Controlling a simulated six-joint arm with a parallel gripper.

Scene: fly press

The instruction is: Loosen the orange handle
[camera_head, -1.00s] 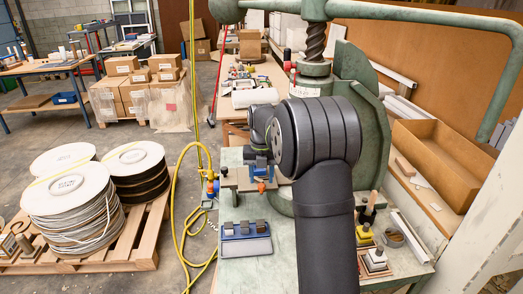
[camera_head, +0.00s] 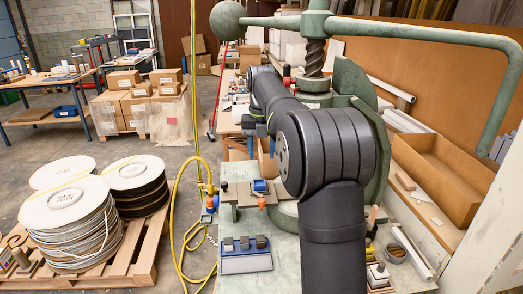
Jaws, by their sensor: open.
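A small orange handle (camera_head: 262,202) shows at the front of a fixture plate (camera_head: 243,197) on the green press. A blue block (camera_head: 260,185) sits just above it on the plate. A second orange part (camera_head: 210,204) hangs left of the plate by the yellow hose; I cannot tell what it is. My dark arm rises from the bottom of the picture and bends away to the upper left, beyond the plate. I see nothing touching the orange handle.
The press has a long green lever (camera_head: 430,35) with a ball end and a threaded screw (camera_head: 314,55). A blue tray (camera_head: 245,260) with dark blocks lies on the table in front of the plate. A yellow hose (camera_head: 181,235) hangs to the left. Cable reels (camera_head: 68,205) stand on a pallet.

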